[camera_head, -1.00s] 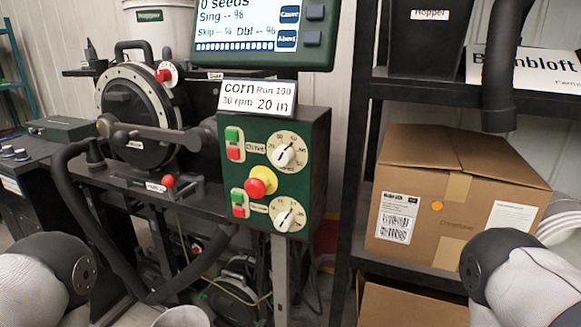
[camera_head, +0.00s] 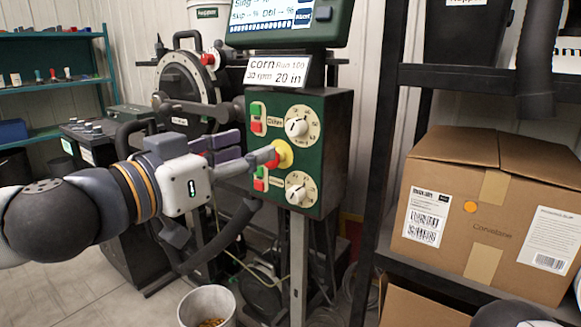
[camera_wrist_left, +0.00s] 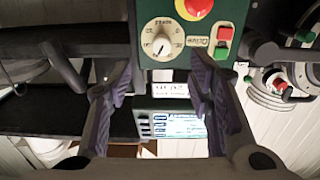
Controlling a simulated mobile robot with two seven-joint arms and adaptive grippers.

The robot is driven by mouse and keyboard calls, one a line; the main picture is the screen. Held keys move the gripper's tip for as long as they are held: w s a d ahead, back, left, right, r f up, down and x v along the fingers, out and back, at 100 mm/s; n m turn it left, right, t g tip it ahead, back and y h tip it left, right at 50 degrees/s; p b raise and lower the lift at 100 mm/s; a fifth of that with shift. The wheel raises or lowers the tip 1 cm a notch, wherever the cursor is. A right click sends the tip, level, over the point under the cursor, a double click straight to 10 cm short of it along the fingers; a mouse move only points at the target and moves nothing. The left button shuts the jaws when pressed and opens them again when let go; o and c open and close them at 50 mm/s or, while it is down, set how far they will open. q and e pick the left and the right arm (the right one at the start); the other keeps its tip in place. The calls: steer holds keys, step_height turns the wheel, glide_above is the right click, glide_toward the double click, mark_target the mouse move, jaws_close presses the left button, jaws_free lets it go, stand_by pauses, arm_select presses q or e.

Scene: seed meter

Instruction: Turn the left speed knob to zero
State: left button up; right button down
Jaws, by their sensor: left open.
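The green control panel (camera_head: 335,165) carries two round cream dials with white knobs, one above the other. The upper dial, labelled Drive, has its knob (camera_head: 297,127) in clear view. The lower knob (camera_head: 297,193) also shows. The Drive knob is upside down in the left wrist view (camera_wrist_left: 161,44), with its dark pointer mark visible. My left gripper (camera_head: 250,155) reaches in from the left, its fingers overlapping the red stop button on yellow (camera_head: 282,155). In the wrist view it is open (camera_wrist_left: 160,75), its purple-padded fingers empty and apart from the knob. My right gripper is out of view.
Green and red push buttons (camera_head: 257,117) sit left of each dial. A sign reading corn (camera_head: 277,72) and a screen (camera_head: 270,15) are above the panel. A cardboard box (camera_head: 485,215) stands on the right shelf. A bucket (camera_head: 208,305) is below.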

mark_target(291, 129)
arm_select(q)
steer(key=x, duration=1.2)
steer(key=shift+w+r, duration=0.1)
steer(key=shift+r, duration=0.25)
steer(key=shift+a, duration=0.1)
jaws_close()
